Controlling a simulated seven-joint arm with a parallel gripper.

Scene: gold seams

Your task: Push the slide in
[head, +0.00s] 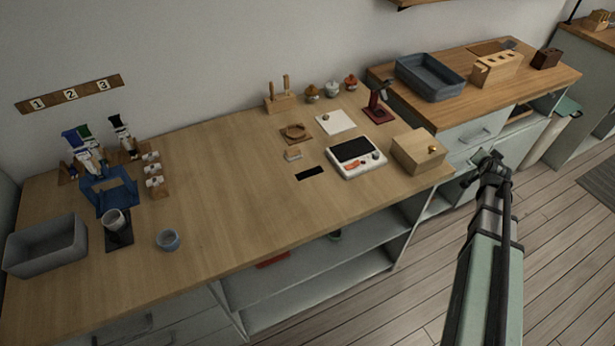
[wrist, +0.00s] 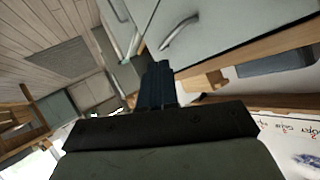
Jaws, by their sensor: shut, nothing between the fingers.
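No part is plainly marked as the slide. A pale grey-green drawer front (head: 462,152) with a bar handle (head: 474,137) is under the right wooden counter; I cannot tell how far it stands out. In the wrist view a pale front (wrist: 235,30) with a metal handle (wrist: 178,33) lies beyond my fingers. My gripper (head: 485,162) is in front of this cabinet, below the counter top, and it looks apart from the drawer front. Its fingers are shut and empty in the wrist view (wrist: 158,75).
An open shelf (head: 330,275) runs under the long table (head: 240,200). A blue-grey tray (head: 430,77) and a wooden block with holes (head: 495,68) stand on the right counter (head: 545,78). A pale bin (head: 550,135) stands right of my gripper. The floor (head: 420,290) around my arm is clear.

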